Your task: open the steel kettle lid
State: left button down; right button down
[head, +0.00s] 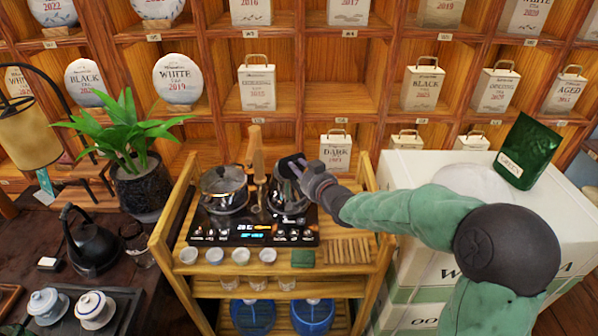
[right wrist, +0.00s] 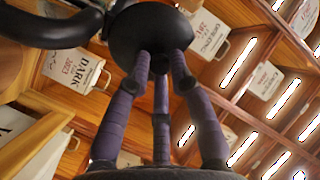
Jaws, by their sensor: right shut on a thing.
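The steel kettle (head: 287,199) stands on the right side of the black double stove (head: 262,234) on the wooden cart. My right gripper (head: 304,171) reaches in from the right to the top of this kettle. Its purple-wrapped fingers, seen close in the right wrist view (right wrist: 163,60), are shut on a dark rounded piece, which I take for the kettle lid (right wrist: 150,28). The lid (head: 291,164) shows small and dark above the kettle's rim in the head view. I cannot tell whether it still touches the kettle. My left gripper is not in view.
A glass-lidded pot (head: 224,190) sits left of the kettle, with a wooden-handled tool (head: 256,160) upright between them. Several small cups (head: 240,256) line the cart's front. White boxes (head: 425,172) stand at the right. Tea shelves (head: 300,85) close off the back.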

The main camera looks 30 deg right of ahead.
dwell(0.4)
jog(key=c, duration=1.1)
grip_release()
jog(key=d+v, duration=0.1)
jog(key=v, duration=1.1)
jog(key=shift+a, duration=0.4)
